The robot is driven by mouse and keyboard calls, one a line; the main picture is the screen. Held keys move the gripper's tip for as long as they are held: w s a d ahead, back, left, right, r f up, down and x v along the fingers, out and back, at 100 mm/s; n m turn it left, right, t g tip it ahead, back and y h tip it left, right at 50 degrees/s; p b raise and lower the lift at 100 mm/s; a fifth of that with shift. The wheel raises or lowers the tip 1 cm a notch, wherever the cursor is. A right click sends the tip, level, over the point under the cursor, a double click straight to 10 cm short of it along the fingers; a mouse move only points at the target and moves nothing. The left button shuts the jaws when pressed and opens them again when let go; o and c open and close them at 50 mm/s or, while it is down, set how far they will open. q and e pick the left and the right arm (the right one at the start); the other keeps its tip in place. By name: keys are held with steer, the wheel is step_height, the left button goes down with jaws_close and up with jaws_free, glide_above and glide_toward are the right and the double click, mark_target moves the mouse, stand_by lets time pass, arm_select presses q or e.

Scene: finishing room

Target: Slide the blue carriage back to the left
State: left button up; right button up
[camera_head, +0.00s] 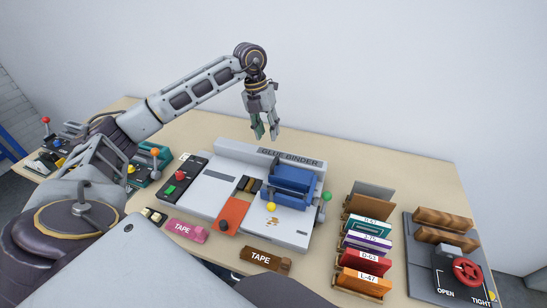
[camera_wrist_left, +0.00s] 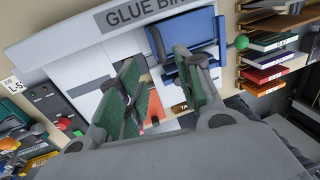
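The blue carriage (camera_head: 291,184) sits toward the right end of the grey glue binder (camera_head: 222,186). In the left wrist view the carriage (camera_wrist_left: 189,62) shows just beyond my fingers, partly hidden by them. My left gripper (camera_head: 266,137) hangs above the back edge of the binder, up and left of the carriage, pointing down. Its green-padded fingers (camera_wrist_left: 163,92) are apart with nothing between them, and I see no contact with the carriage. A green knob (camera_head: 327,196) stands at the carriage's right side and a yellow knob (camera_head: 270,207) at its front left. My right gripper is not seen.
An orange-red plate (camera_head: 232,215) lies on the binder's front, and a control box with buttons (camera_head: 181,183) stands at its left. Tape boxes (camera_head: 186,231) lie in front. Upright labelled books (camera_head: 367,242) and a clamp with a red knob (camera_head: 467,271) stand at the right.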

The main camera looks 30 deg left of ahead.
arm_select(q)
steer(key=f, duration=0.3)
steer(key=d+f+p, duration=0.1)
steer(key=f, duration=0.3)
steer(key=d+f, duration=0.1)
steer(key=f, duration=0.3)
steer(key=shift+w+d+f, duration=0.1)
steer(key=shift+w+f, duration=0.15)
jaws_close()
